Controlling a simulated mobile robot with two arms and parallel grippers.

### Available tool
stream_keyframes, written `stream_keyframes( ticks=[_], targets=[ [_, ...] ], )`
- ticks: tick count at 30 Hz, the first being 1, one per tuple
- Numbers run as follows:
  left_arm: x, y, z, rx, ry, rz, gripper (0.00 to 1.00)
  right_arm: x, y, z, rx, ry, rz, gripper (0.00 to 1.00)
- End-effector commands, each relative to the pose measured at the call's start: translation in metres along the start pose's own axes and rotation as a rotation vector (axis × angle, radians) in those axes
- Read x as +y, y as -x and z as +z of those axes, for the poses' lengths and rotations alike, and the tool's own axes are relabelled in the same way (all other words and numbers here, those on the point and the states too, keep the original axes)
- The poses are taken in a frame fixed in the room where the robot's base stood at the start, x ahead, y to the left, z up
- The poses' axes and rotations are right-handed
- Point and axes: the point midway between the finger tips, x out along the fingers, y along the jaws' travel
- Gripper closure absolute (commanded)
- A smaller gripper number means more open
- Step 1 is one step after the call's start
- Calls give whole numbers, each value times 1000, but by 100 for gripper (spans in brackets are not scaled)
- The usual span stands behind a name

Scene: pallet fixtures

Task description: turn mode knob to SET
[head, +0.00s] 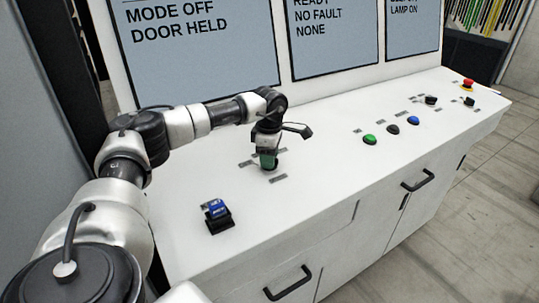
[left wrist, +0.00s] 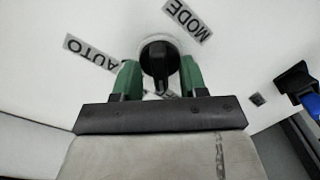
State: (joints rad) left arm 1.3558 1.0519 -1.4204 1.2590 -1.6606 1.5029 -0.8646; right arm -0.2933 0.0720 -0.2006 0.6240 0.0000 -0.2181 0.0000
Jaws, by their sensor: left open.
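The mode knob (left wrist: 158,62) is round and black with a raised bar, in the left wrist view. The bar runs nearly up and down in that picture. A MODE label (left wrist: 187,20) lies to its upper right and an AUTO label (left wrist: 91,53) to its left. Other labels below it are partly hidden, and I cannot read SET. My left gripper (left wrist: 160,78) is open, with one green finger on each side of the knob; I cannot tell whether they touch it. In the head view the left gripper (head: 267,160) points down at the panel and hides the knob. My right gripper is not in view.
A blue switch (head: 217,209) on a black base stands nearer on the panel. Green (head: 369,139), black and blue (head: 413,120) buttons and a red emergency button (head: 468,84) lie further right. The left screen (head: 195,50) reads MODE OFF, DOOR HELD.

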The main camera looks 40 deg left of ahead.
Motion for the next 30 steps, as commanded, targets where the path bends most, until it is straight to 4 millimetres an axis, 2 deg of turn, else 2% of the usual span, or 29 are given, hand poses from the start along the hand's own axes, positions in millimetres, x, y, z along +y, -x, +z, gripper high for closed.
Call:
stream_keyframes(
  ticks=[2, 9, 11, 21, 30],
  targets=[
    [0, 0, 0, 0, 0, 0, 57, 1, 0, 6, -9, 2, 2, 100],
    [0, 0, 0, 0, 0, 0, 93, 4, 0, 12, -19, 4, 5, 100],
    [0, 0, 0, 0, 0, 0, 100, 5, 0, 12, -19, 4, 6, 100],
    [0, 0, 0, 0, -42, -1, 100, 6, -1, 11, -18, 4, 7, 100],
    [0, 0, 1, -1, -233, 1, 100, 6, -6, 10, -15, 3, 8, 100]
  ],
)
